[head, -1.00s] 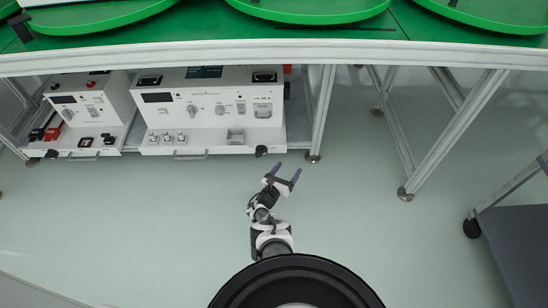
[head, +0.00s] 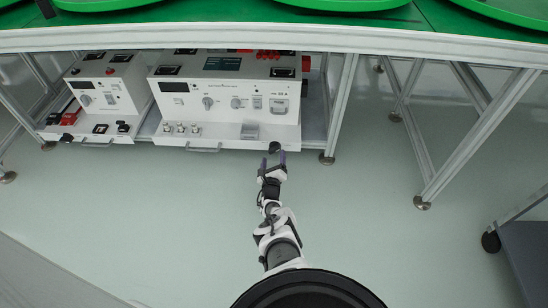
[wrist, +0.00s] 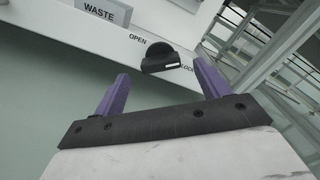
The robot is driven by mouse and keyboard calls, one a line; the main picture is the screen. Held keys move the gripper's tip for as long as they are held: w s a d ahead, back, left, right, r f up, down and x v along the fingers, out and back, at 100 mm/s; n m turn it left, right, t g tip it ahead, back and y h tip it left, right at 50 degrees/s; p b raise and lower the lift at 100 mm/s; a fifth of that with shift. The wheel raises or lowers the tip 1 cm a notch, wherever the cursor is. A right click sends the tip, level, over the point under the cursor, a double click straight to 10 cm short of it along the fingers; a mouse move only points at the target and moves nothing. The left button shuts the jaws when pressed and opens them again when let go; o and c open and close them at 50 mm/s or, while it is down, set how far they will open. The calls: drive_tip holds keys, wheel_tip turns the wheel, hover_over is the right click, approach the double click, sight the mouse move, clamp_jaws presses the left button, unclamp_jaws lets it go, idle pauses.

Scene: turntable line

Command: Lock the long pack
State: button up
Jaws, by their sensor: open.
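The long pack (head: 222,100) is the wider white unit under the table, with switches and knobs on its face and a lower front ledge. A black knob (head: 274,146) sits at the right end of that ledge. In the wrist view the black knob (wrist: 163,57) lies between the labels "OPEN" on its left and "LOCK" on its right. My gripper (head: 272,158) is just in front of the knob. In the wrist view my gripper (wrist: 160,88) has its purple fingers apart, with nothing between them, and the knob is beyond the fingertips.
A shorter white pack (head: 100,88) stands to the left. A table leg (head: 341,105) is close on the right of the long pack. A grey cart (head: 525,255) stands at the far right. The floor in front is clear. A "WASTE" bin (wrist: 105,11) shows left of the knob.

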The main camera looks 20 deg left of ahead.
sight(274, 151)
drive_tip(key=b+x, duration=0.2)
drive_tip(key=x, duration=0.1)
drive_tip(key=shift+w+a+f, duration=0.1)
drive_tip(key=shift+w+f, duration=0.05)
drive_tip(key=shift+f, duration=0.05)
drive_tip(key=shift+w+a+r+b, duration=0.15)
drive_tip(key=shift+w+r+b, duration=0.05)
drive_tip(key=shift+w+b, duration=0.35)
drive_tip(key=c, duration=1)
drive_tip(key=shift+m, duration=0.3)
drive_tip(key=m, duration=0.2)
drive_tip(key=shift+m, duration=0.3)
drive_tip(key=shift+d+m+b, duration=0.2)
drive_tip(key=shift+m+b, duration=0.4)
drive_tip(key=shift+m, duration=1.5)
